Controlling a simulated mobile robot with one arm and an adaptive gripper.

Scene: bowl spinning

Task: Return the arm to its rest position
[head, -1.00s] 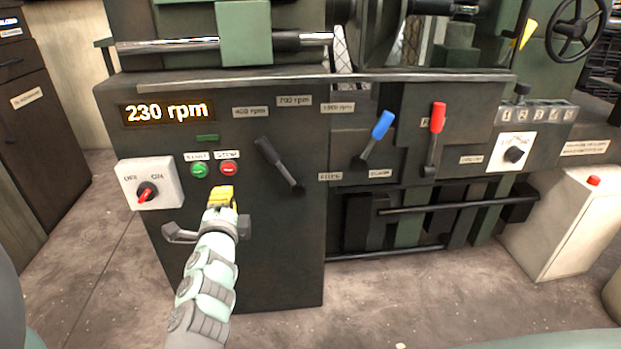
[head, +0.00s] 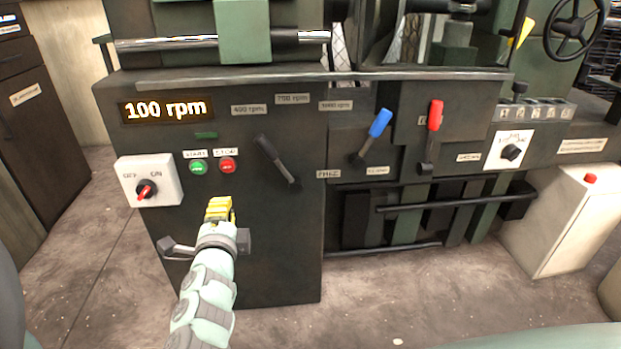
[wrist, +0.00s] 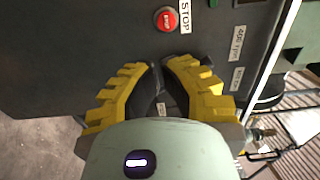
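My gripper (head: 219,206) has yellow fingers and is in front of the dark green lathe (head: 265,240), below the start and stop buttons. In the wrist view its fingertips (wrist: 159,64) curve in and nearly meet, with nothing held between them. The red stop button (head: 227,165) is above the fingers and apart from them. It also shows beyond the tips in the wrist view (wrist: 166,19). The green start button (head: 197,167) is to its left. The display (head: 166,109) reads 100 rpm.
A white switch box (head: 150,181) with a red knob is left of my gripper. Levers with black (head: 276,160), blue (head: 371,136) and red (head: 432,135) handles stick out to the right. Open floor (head: 400,295) lies in front of the lathe.

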